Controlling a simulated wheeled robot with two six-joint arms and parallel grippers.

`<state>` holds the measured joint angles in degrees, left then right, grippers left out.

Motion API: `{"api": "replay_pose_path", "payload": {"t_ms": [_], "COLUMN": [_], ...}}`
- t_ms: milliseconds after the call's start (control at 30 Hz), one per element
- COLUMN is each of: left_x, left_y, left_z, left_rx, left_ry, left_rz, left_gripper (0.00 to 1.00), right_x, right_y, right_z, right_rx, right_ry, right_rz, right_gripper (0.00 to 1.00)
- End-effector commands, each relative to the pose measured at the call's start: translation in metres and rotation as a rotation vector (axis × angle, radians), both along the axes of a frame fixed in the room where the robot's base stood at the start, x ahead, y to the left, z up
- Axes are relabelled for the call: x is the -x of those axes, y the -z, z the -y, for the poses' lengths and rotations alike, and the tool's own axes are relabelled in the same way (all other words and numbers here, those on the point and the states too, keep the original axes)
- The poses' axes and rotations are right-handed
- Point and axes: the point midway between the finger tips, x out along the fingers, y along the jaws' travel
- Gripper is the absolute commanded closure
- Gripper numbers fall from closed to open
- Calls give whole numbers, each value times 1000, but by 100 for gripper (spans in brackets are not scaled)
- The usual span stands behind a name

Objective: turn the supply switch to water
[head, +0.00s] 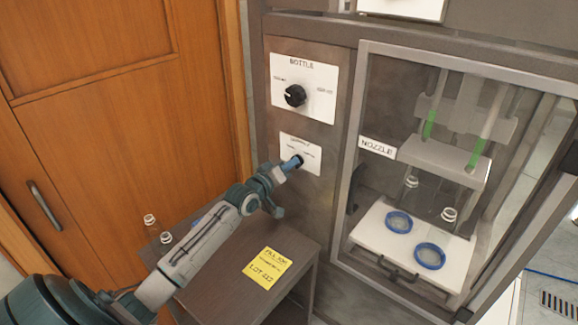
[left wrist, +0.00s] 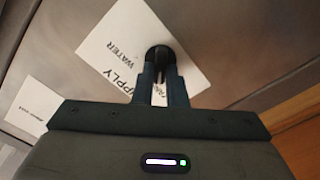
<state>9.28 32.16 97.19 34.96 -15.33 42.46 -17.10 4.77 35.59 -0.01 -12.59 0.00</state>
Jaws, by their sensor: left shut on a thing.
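In the left wrist view the plate (left wrist: 125,35) reads "SUPPLY" and "WATER". The supply knob (left wrist: 160,54) is a dark round knob between my left fingertips. My left gripper (head: 298,161) reaches the plate from the lower left and is shut on the knob; it also shows in the left wrist view (left wrist: 161,75). The gripper hides most of the knob and the lower part of the plate in the head view. My right gripper is not in view.
Above is another plate (head: 318,88) with a black knob (head: 295,95). To the right, a glazed cabinet (head: 355,160) holds green-filled tubes and blue rings (head: 429,256). A grey side table (head: 222,290) with a yellow note (head: 268,268) lies below my arm. A wooden door (head: 110,120) is left.

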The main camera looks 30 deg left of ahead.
Motion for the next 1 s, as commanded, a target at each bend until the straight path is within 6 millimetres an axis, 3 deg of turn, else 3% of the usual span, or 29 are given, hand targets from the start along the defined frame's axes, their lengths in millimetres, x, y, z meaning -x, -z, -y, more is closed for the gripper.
{"api": "replay_pose_path", "payload": {"t_ms": [367, 667, 1000], "left_x": [0, 0, 0], "left_y": [3, 3, 3], "left_z": [1, 2, 4], "left_rx": [-190, -468, -790], "left_ry": [0, 1, 1], "left_rz": [15, 36, 61], "left_gripper": [100, 100, 100], "right_x": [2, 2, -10], "right_y": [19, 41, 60], "right_z": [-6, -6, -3], "right_rx": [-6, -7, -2], "right_ry": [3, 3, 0], "right_rz": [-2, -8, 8], "right_gripper": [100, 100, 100]}}
